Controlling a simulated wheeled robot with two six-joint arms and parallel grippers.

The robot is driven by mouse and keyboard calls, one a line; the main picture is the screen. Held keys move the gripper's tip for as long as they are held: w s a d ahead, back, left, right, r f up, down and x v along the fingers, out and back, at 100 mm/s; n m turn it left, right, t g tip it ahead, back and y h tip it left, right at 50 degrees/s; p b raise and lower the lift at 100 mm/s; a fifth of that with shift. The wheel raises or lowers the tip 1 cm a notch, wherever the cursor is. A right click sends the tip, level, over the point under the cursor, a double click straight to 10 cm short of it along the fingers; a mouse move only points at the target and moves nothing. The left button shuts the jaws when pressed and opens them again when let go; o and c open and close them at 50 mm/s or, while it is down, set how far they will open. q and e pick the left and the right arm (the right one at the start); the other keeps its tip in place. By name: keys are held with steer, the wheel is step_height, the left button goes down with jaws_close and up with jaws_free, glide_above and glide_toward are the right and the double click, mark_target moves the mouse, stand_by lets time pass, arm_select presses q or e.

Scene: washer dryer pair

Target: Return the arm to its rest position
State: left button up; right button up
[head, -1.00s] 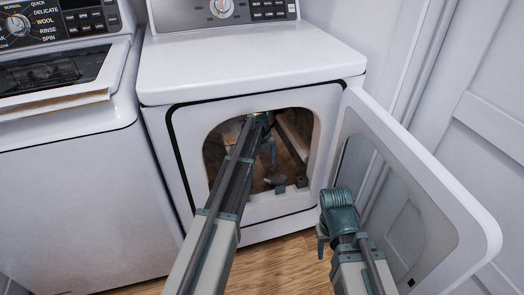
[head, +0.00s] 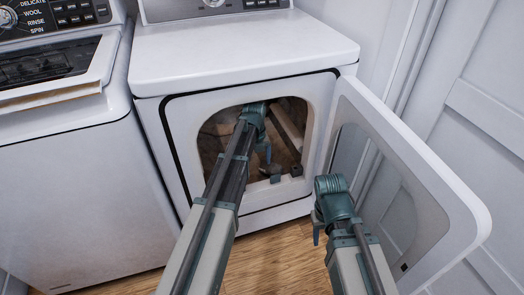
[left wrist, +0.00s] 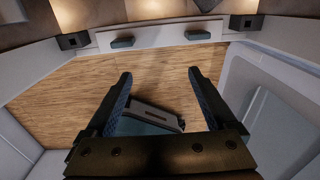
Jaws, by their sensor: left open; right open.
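My left arm reaches into the dryer's round-cornered door opening (head: 184,172). Its teal wrist is inside the opening, and the jaws, partly hidden below it, are near the lower part of the opening (head: 268,166). In the left wrist view my left gripper (left wrist: 159,73) has its two dark fingers wide apart, with nothing between the tips but wood floor behind. My right gripper (head: 318,232) is low in front of the opening, beside the open door's inner side; its wrist hides most of the jaws. It is open, and I see nothing held by it.
The dryer (head: 245,50) has its door (head: 462,205) swung open to the right, close to my right arm. A washer (head: 75,190) stands at the left. White panelled doors (head: 480,120) are behind at the right. Wood floor (head: 275,262) shows below the dryer.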

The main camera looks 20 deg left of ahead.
arm_select(q)
steer(key=s+d+n+y, duration=0.1)
steer(key=s+d+n, duration=0.6)
steer(key=s+n, duration=0.6)
steer(key=s+d+n+y, duration=0.1)
steer(key=s+d+n, duration=0.7)
steer(key=s+n, duration=0.4)
step_height(320, 180, up, 35)
steer(key=p, duration=3.4)
steer(key=shift+p, duration=0.35)
steer(key=shift+f, duration=0.1)
